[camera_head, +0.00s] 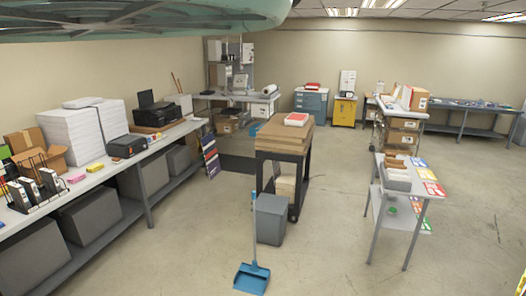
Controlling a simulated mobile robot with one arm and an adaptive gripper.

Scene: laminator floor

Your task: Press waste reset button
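I cannot make out a waste reset button in the head view. A grey waste bin (271,219) stands on the floor near the middle, in front of a dark cart (297,187) stacked with brown board. No label or button can be read on the bin. My gripper is not in view, so its state and its place relative to any button are hidden.
A long workbench (149,149) with paper stacks and printers runs along the left wall. A blue dustpan (252,278) lies on the floor before the bin. A small grey table (401,195) stands right. Open floor lies between the cart and this table.

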